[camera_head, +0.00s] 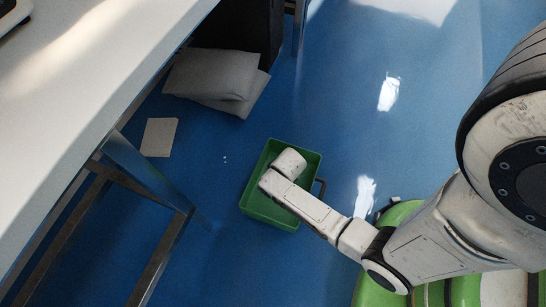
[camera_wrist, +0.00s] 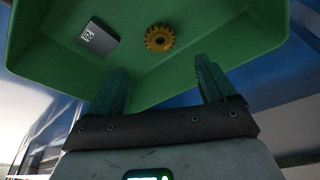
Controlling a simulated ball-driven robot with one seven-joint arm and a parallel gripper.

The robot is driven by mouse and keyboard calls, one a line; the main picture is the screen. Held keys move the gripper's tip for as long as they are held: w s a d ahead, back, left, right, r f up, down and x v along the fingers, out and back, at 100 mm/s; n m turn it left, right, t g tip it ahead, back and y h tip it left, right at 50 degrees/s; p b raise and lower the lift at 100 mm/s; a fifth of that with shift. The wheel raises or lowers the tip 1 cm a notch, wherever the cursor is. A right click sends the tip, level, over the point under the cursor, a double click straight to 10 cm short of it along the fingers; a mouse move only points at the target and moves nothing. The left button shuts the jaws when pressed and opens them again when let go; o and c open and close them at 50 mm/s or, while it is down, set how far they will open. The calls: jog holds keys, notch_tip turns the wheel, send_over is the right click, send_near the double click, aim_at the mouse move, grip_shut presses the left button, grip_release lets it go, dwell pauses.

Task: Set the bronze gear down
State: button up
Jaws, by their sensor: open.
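The bronze gear (camera_wrist: 159,38) shows in the wrist view as a small toothed yellow-brown ring on the floor of the green bin (camera_wrist: 50,58). My gripper (camera_wrist: 162,75) is open, its two dark green fingers spread apart with nothing between them. The gear lies beyond the fingertips, apart from them. In the head view the green bin (camera_head: 261,208) stands on the blue floor, and my arm reaches down over it. The arm hides the gripper and the gear in that view.
A small grey block with a white printed label (camera_wrist: 99,37) lies in the bin, left of the gear. White cushions (camera_head: 212,77) and a flat card (camera_head: 159,137) lie on the floor behind the bin. A white table (camera_head: 75,75) with metal legs stands at left.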

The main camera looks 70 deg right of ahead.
jog(key=s+a+r+n, duration=0.1)
jog(key=s+a+r, duration=0.1)
jog(key=r, duration=0.5)
jog(key=s+a+r+n+g, duration=0.1)
jog(key=s+a+r+n, duration=0.1)
jog(key=r, duration=0.6)
jog(key=s+a+r+n+y, duration=0.1)
jog(key=s+a+r+n, duration=0.1)
jog(key=a+r, duration=0.2)
notch_tip(320, 180, up, 4)
jog(key=shift+f+g, duration=0.15)
jog(key=shift+g, duration=0.25)
jog(key=shift+d, duration=0.1)
